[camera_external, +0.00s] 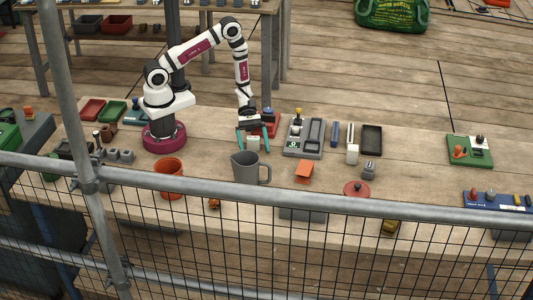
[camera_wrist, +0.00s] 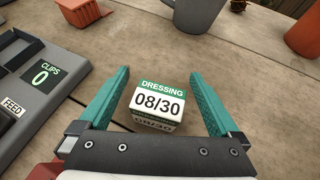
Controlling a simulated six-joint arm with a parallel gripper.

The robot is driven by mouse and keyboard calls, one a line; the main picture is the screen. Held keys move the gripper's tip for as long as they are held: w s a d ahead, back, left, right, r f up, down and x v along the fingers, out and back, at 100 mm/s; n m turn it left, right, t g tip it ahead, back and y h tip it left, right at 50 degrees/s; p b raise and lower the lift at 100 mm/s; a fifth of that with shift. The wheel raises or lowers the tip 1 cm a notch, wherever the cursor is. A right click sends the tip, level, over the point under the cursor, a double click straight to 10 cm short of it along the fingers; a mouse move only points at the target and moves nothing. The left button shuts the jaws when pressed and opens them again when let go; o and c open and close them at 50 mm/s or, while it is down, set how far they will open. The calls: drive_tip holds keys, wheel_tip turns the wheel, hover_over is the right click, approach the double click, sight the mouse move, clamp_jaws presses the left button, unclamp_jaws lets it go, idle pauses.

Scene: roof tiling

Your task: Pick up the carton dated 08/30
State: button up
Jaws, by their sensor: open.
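The carton dated 08/30 (camera_wrist: 158,107) is a small white box with a green band reading DRESSING. It stands on the wooden table, between and just ahead of the teal fingers in the wrist view. My gripper (camera_wrist: 160,95) is open, one finger on each side of the carton, with a gap showing on both sides. In the external view the pale carton (camera_external: 253,144) shows below my gripper (camera_external: 253,140), behind the grey mug.
A grey mug (camera_external: 246,168) stands close in front of the carton. A grey clips feeder (camera_external: 304,135) lies beside it, with an orange block (camera_external: 304,171) nearby. An orange pot (camera_external: 168,178) stands to the left. A metal rail (camera_external: 300,191) crosses the front of the external view.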

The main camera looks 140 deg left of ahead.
drive_tip(key=shift+w, duration=0.1)
drive_tip(key=c, duration=1.4)
